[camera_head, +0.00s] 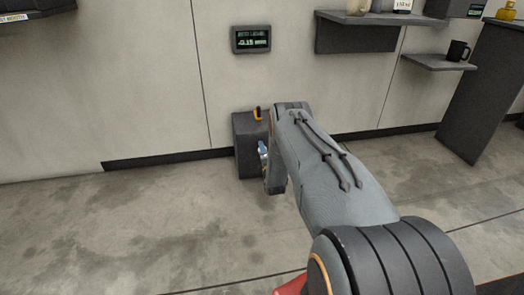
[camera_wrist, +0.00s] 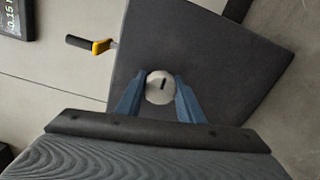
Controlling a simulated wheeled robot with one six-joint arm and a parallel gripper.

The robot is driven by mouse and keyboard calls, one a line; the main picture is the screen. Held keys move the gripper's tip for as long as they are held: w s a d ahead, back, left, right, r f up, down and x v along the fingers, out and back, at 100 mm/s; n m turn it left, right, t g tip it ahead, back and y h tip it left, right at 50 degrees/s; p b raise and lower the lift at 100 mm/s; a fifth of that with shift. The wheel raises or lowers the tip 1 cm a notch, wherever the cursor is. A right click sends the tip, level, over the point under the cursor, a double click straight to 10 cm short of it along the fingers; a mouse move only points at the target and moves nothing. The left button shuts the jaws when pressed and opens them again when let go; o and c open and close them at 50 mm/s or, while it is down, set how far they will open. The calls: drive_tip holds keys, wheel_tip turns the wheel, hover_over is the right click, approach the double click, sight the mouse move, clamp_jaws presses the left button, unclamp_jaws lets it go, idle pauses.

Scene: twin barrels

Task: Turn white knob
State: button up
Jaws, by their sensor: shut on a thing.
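The white knob (camera_wrist: 160,87) is a round, pale disc with a dark slot, on the face of a dark grey box (camera_wrist: 215,62). My gripper (camera_wrist: 159,90) has its two blue fingers on either side of the knob, shut on it. In the head view the box (camera_head: 246,142) stands on the floor against the wall. My gripper (camera_head: 263,152) shows there only in part at the box's front, and my arm hides the box's right side. The knob cannot be made out in the head view.
A yellow and black handle (camera_wrist: 92,45) sticks out from the box near the knob. A small display (camera_head: 252,40) hangs on the wall above. The floor left of the box is clear.

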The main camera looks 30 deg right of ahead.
drive_tip(key=n, duration=0.5)
drive_tip(key=shift+a+p, duration=0.1)
drive_tip(key=shift+p, duration=0.2)
drive_tip(key=shift+n, duration=0.3)
drive_tip(key=o, duration=1)
drive_tip(key=shift+o, duration=0.2)
drive_tip(key=p+v, duration=0.3)
drive_tip(key=v, duration=0.4)
drive_tip(key=shift+s, duration=0.4)
drive_tip(key=shift+a, duration=0.1)
